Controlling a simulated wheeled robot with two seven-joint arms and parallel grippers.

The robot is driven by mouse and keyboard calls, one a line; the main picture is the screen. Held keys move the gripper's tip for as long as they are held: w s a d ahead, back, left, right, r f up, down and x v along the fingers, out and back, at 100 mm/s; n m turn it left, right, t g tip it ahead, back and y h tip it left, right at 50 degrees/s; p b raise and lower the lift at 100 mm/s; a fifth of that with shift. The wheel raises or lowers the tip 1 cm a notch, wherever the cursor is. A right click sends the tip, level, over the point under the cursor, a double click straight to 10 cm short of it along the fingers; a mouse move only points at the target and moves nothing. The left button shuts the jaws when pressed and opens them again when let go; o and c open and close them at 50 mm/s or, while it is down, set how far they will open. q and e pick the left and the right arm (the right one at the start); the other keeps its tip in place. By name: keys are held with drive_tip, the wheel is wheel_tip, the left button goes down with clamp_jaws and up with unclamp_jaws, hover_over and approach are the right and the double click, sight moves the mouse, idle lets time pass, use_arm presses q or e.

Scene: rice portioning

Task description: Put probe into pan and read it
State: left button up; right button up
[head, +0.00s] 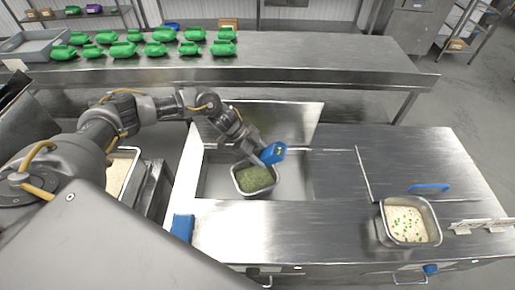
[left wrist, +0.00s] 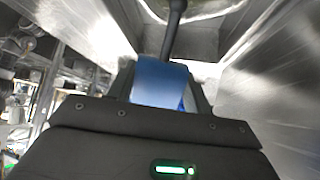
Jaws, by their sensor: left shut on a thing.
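A blue probe (head: 273,153) with a small display is held by my left gripper (head: 262,160) over the open well in the steel counter. In the left wrist view the blue probe body (left wrist: 160,84) sits between the fingers, with a dark rod (left wrist: 172,35) pointing away from the gripper. A steel pan (head: 236,189) of green food stands in the well, just below and left of the probe. I cannot tell whether the probe's tip is in the food. A second steel pan (head: 380,216), of pale rice with green bits, is at the right of the counter.
Several green packages (head: 157,49) and a grey tray (head: 28,45) are on the back table (head: 330,58). A blue block (head: 183,228) is at the counter's left edge. A blue-handled tool (head: 430,187) lies at the right.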

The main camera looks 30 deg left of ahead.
use_arm(q)
drive_tip(key=shift+a+f+n+t, duration=0.15)
drive_tip(key=shift+a+n+t, duration=0.55)
drive_tip(key=shift+n, duration=0.2)
drive_tip(key=shift+w+f, duration=0.1)
drive_tip(key=shift+w, duration=0.05)
drive_tip(key=shift+f, duration=0.75)
wheel_tip(320, 180, down, 11)
drive_tip(key=b, duration=0.5)
drive_tip(key=shift+r, duration=0.1)
idle(0.4)
idle(3.5)
